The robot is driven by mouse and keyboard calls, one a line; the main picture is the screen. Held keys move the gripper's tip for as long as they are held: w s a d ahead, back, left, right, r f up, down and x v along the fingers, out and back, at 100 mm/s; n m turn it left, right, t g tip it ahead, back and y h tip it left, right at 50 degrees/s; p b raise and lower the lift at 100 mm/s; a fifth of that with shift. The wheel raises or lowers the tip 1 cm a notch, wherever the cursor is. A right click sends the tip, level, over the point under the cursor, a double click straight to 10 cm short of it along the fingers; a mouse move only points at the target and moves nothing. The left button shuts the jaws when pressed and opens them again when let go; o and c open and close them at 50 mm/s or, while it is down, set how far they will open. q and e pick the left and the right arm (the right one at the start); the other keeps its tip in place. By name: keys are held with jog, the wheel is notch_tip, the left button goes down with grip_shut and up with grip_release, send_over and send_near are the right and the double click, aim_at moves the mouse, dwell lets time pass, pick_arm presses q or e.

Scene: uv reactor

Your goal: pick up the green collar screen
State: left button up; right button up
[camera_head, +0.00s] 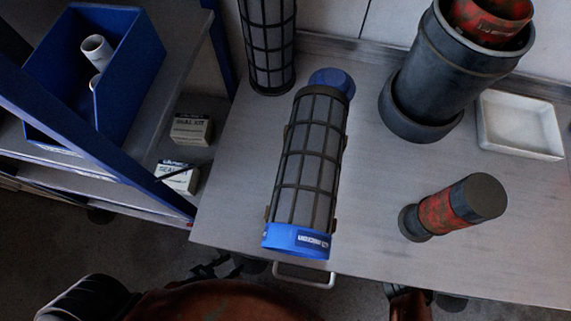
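No green collar shows on anything in view. My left gripper (220,266) shows only as small dark parts low in the picture, below the bench's front edge, apart from both screens. Its opening is unclear. My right gripper is not clearly visible.
A dark cylinder (440,75) with a red part inside stands at the back right, beside a white tray (519,124). A red and black cylinder (448,207) is at the right. A blue bin (120,70) and small boxes (191,129) sit on the left shelving.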

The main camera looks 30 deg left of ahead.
pick_arm(q)
jog(key=f+b, duration=0.1)
jog(key=s+f+t+b, duration=0.1)
jog(key=f+t+b, duration=0.1)
jog(key=f+b, duration=0.1)
jog(key=shift+s+a+m, duration=0.3)
jog(key=shift+a+m, duration=0.1)
pick_arm(e)
jog(key=x, duration=0.5)
jog(key=shift+w+a, duration=0.25)
jog(key=shift+w, duration=0.05)
jog(key=shift+r, duration=0.1)
jog(key=shift+c, duration=0.4)
jog(key=c, duration=1.3)
jog(key=shift+c, duration=0.4)
jog(key=shift+r, duration=0.15)
